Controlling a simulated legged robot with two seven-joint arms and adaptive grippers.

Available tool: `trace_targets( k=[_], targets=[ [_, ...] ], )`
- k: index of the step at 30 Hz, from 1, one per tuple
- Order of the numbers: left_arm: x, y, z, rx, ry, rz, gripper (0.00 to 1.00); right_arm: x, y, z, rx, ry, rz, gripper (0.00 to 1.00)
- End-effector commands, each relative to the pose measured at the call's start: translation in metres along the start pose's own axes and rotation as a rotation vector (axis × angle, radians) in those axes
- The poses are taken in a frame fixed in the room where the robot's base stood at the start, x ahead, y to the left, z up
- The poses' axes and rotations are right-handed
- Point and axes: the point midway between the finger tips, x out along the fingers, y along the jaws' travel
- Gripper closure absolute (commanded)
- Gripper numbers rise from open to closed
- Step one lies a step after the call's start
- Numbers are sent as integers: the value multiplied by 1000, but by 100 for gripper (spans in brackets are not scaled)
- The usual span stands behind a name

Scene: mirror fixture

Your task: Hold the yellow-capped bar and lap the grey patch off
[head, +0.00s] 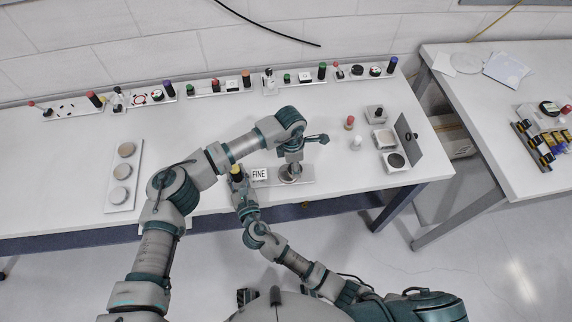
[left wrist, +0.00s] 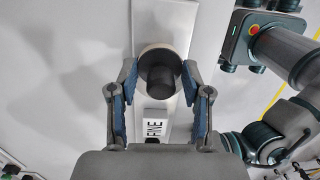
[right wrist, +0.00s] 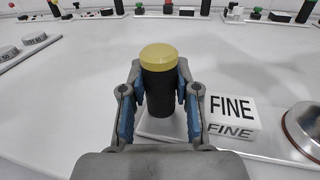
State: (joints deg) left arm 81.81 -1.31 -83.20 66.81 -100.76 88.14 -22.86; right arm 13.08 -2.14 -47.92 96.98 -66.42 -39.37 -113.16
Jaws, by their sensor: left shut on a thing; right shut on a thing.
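The yellow-capped bar is a black upright cylinder with a yellow top (right wrist: 159,58), also seen in the head view (head: 236,170). My right gripper (right wrist: 160,85) is shut around its black body. My left gripper (head: 290,160) is over a round piece with a pale rim (left wrist: 148,52) on the fixture plate (head: 306,178). In the left wrist view its fingers are shut on a dark cylindrical tool (left wrist: 160,76) above that piece. A white block marked FINE (head: 259,174) sits on the plate between the two grippers. I cannot make out the grey patch; the tool covers much of the round piece.
A tray with several round discs (head: 122,173) lies at the left. Small trays of coloured parts line the back edge. At the right are loose pegs, square blocks and a dark upright panel (head: 408,137). The left-middle tabletop is clear.

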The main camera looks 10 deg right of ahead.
Motion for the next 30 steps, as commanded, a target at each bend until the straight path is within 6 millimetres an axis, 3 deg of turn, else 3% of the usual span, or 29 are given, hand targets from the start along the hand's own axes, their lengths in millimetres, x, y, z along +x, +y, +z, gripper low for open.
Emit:
trace_targets(
  k=[3, 24, 30],
  targets=[
    [1, -1, 11, 0, -1, -2, 84, 0, 0, 1, 0, -2, 0, 100],
    [-3, 3, -57, -1, 0, -1, 84, 0, 0, 1, 1, -2, 0, 100],
    [-29, 2, -52, 1, 0, 1, 84, 0, 0, 1, 0, -2, 0, 100]
  ],
)
